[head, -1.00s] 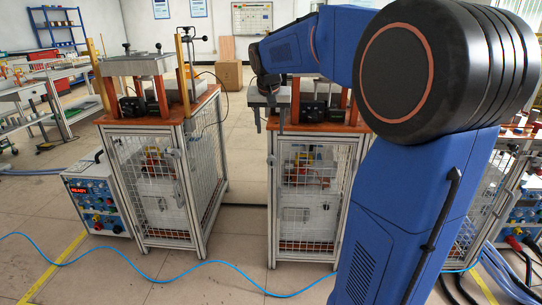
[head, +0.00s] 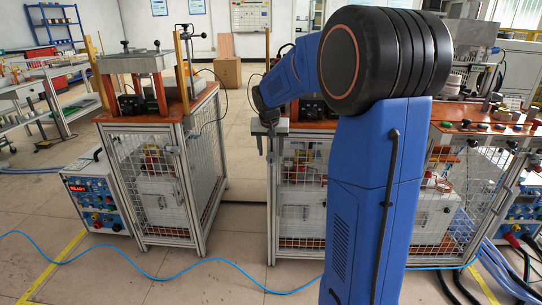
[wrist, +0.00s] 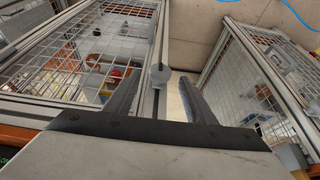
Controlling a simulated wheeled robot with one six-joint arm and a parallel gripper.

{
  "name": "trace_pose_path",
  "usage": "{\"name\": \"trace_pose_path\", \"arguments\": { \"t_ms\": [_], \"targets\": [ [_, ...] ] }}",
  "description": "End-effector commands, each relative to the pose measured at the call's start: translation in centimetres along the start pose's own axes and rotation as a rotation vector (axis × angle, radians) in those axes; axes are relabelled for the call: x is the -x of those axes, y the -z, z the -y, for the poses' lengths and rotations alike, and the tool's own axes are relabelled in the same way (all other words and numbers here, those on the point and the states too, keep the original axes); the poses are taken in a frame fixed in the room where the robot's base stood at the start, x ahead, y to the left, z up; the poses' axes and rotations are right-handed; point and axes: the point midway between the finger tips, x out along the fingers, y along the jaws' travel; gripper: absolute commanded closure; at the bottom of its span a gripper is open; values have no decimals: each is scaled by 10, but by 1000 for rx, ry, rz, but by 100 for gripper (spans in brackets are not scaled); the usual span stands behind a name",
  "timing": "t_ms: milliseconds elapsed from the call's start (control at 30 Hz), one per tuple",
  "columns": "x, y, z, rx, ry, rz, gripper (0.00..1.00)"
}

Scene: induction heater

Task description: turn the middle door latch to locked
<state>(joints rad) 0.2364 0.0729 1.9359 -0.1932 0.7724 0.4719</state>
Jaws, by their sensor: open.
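The middle door latch is a small round grey knob (wrist: 160,76) on the metal corner post of the middle cage cabinet, in the centre of the wrist view. My gripper (wrist: 159,79) is open, with one finger on each side of the knob in that picture. Whether the fingers touch it or are still short of it I cannot tell. In the head view my gripper (head: 265,146) hangs fingers down at the left front post of the middle cabinet (head: 302,198). The latch's turn position is not clear.
The left cage cabinet (head: 165,190) stands across a narrow floor gap, with its own latch (head: 176,152). A control box (head: 96,200) with a red READY display is at far left. A blue cable (head: 150,270) crosses the open floor in front.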

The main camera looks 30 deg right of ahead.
Motion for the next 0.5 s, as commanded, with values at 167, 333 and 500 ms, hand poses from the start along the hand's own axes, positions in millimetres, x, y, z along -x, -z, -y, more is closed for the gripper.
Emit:
{"name": "trace_pose_path", "arguments": {
  "t_ms": [167,333,500],
  "targets": [
    [-22,0,0,0,-1,2,50],
    [-31,0,0,-1,0,-1,50],
    [-33,0,0,0,0,-1,50]
  ]
}}
